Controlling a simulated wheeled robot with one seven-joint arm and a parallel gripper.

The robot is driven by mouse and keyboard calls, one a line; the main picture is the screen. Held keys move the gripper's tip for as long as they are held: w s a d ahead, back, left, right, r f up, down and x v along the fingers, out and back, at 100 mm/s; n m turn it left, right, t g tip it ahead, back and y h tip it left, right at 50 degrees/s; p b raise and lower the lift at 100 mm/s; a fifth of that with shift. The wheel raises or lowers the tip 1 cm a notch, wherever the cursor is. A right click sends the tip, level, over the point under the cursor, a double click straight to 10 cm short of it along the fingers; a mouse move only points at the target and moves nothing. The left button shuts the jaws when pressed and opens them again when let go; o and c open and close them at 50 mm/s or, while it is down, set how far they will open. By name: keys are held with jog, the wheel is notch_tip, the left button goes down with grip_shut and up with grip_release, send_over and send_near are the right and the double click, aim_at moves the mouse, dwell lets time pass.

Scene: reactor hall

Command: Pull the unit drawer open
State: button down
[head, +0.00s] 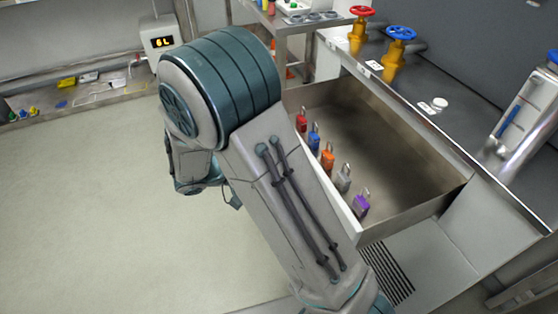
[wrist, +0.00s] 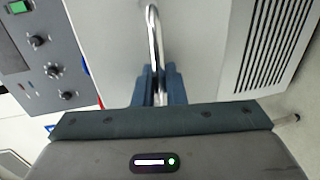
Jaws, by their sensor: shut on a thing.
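The unit drawer (head: 415,208) stands well out from the bench in the head view, its inside showing. Several padlocks, red, blue, orange, grey and purple, sit in a row along its front side. In the wrist view the pale drawer front (wrist: 105,45) fills the upper middle, with a shiny metal bar handle (wrist: 153,35) on it. My gripper (wrist: 160,88) has its blue fingers shut on the handle near its lower visible part. In the head view my arm hides the gripper, the handle and part of the drawer front.
The bench top above the drawer holds a red valve (head: 361,12), a blue valve (head: 400,34) and a slanted silver apparatus (head: 525,115). A vented panel (head: 388,275) lies below the drawer. The pale floor (head: 90,210) on the left is clear.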

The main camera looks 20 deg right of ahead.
jog(key=c, duration=1.6)
grip_release()
jog(key=shift+o, duration=0.2)
jog(key=v, duration=1.3)
jog(key=shift+a+p, duration=0.4)
jog(key=shift+p, duration=0.05)
jog(key=shift+s, duration=0.1)
